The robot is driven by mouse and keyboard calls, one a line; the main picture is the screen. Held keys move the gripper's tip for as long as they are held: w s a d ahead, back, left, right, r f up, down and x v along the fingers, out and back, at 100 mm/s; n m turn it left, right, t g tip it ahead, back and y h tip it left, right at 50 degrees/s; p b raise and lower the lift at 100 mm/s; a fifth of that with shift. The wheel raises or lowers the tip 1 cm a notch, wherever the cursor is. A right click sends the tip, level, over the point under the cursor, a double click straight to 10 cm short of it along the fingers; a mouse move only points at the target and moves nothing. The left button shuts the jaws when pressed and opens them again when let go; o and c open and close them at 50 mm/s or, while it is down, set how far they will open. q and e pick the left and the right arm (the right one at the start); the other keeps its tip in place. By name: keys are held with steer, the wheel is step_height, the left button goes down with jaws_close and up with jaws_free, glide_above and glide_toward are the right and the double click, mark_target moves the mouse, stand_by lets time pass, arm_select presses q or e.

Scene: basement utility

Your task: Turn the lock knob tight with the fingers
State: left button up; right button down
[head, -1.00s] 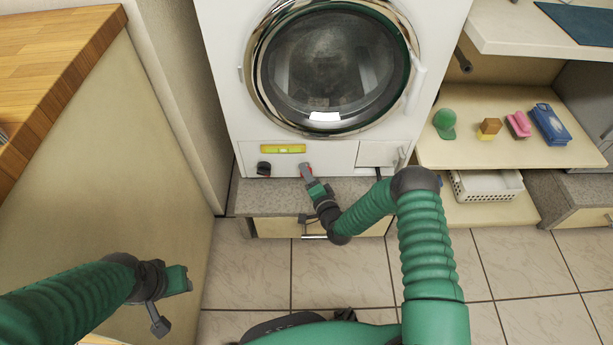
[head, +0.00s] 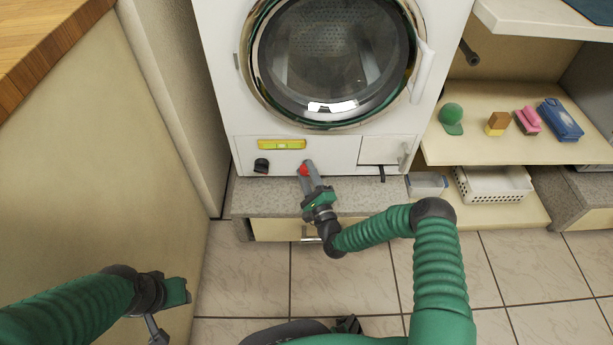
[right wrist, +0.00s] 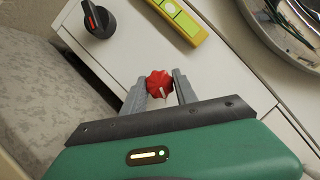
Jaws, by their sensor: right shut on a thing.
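The red lock knob (head: 303,169) is on the lower white front panel of the machine (head: 330,150). My right gripper (head: 307,168) reaches up to it. In the right wrist view the fluted red knob (right wrist: 159,84) sits between the two grey fingertips (right wrist: 160,86), which are shut on its sides. My left gripper (head: 186,291) hangs at the lower left, away from the machine; its fingers do not show clearly.
A black knob (head: 262,166) with a red mark sits left of the red knob. A yellow level (head: 282,144) is above them. A stone-topped plinth (head: 350,195) is below. Shelves at right hold a green cap (head: 451,117), small items and a white basket (head: 490,185).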

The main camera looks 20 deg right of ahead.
steer(key=shift+f+m+h+b, duration=0.35)
steer(key=shift+m+b, duration=0.2)
steer(key=shift+m, duration=0.55)
steer(key=shift+t, duration=0.3)
steer(key=c, duration=1.1)
jaws_free()
steer(key=shift+d, duration=0.1)
steer(key=shift+o, duration=0.8)
steer(key=shift+r, duration=0.1)
